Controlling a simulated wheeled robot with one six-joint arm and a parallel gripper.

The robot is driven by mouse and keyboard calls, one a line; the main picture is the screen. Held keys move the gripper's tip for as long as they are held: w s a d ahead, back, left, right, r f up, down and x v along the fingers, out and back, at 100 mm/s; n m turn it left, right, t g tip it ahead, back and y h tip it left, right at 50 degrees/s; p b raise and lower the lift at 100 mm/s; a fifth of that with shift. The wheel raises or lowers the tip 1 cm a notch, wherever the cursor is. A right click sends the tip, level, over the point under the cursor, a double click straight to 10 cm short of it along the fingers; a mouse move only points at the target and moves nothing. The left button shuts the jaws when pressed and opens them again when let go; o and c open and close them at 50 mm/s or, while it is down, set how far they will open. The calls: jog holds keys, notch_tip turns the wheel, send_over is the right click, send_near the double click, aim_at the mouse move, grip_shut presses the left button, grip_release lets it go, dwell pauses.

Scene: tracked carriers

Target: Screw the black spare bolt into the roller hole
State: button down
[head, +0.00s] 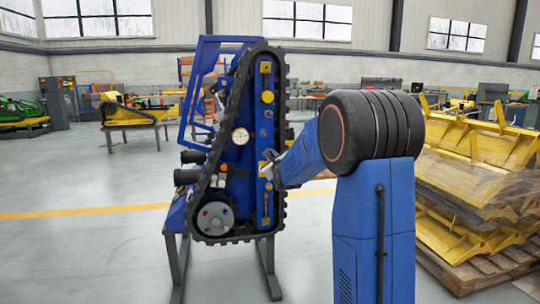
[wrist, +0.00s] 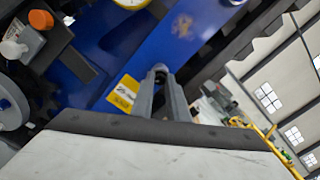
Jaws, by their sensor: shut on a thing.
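My gripper (wrist: 160,72) points at the blue side panel of the tracked carrier. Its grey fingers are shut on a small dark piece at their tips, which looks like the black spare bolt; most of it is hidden. In the head view my gripper (head: 268,172) is at the panel's lower middle, partly hidden by my arm. I cannot tell whether the tips touch the panel. A grey roller wheel (head: 213,219) with red, green and blue spots sits at the track's lower end. I cannot make out which hole is the roller hole.
The black toothed track (head: 280,110) runs around the panel, on a grey stand. A gauge (head: 240,136) and knobs stick out. A yellow label (wrist: 124,93) is beside my fingers. Yellow parts (head: 480,150) are stacked at the right. Floor at the left is clear.

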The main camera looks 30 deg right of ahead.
jog(key=c, duration=1.9)
grip_release()
jog(key=shift+o, duration=0.2)
jog(key=n, duration=2.9)
